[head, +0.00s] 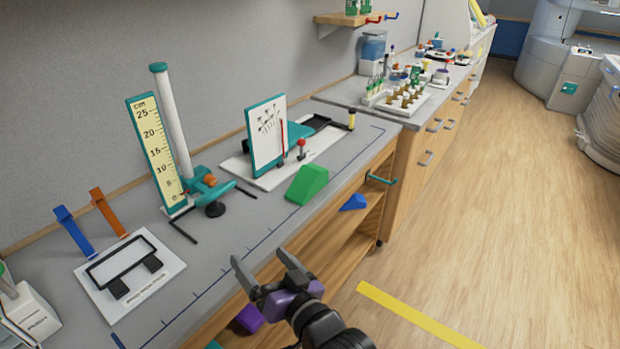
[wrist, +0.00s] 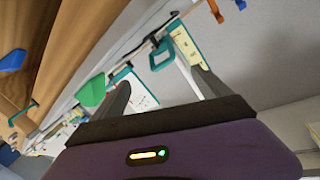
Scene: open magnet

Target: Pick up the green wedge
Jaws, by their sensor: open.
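The green wedge (head: 307,184) lies on the grey bench top near its front edge, in front of a white board with a teal-framed panel. It also shows in the wrist view (wrist: 92,91), left of the fingers. My gripper (head: 260,272) is open and empty, with its fingers over the front edge of the bench, nearer to me and to the left of the wedge. It is well apart from the wedge. In the wrist view my gripper (wrist: 160,88) shows both fingers spread with nothing between them.
A height stand with a cm scale (head: 157,155) stands left of the wedge. The teal-framed panel (head: 266,133) is close behind it. A white plate (head: 130,273) lies at the left. A blue wedge (head: 353,202) sits on the shelf below. Bare bench top lies left of the wedge.

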